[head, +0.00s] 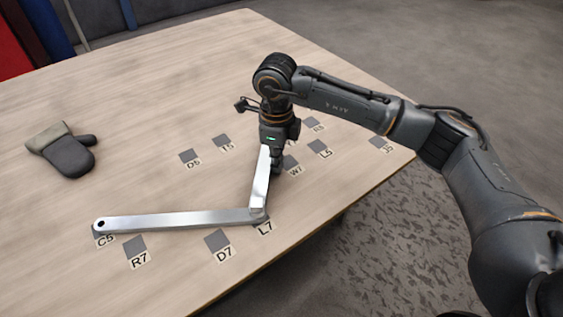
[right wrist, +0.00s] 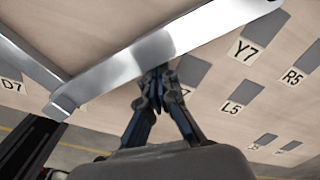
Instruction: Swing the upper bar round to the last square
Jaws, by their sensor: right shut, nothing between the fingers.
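A long silver lower bar (head: 180,221) lies on the table from square C5 to about square L7, with a dark hole at its left end. The shorter silver upper bar (head: 261,182) meets it near L7 and points away towards the far side; it crosses the right wrist view (right wrist: 165,50). My right gripper (head: 277,168) points down with its fingers shut, by the far end of the upper bar on its right side. In the right wrist view the closed fingertips (right wrist: 156,78) are at the bar's edge, with nothing between them; whether they touch it is unclear. My left gripper is not in view.
Dark labelled squares lie about the table (head: 150,140), among them R7 (head: 134,246), D7 (head: 217,240) and L5 (head: 318,147). A grey mitt (head: 68,153) lies at the left. The table's right edge drops to the floor; the left middle is clear.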

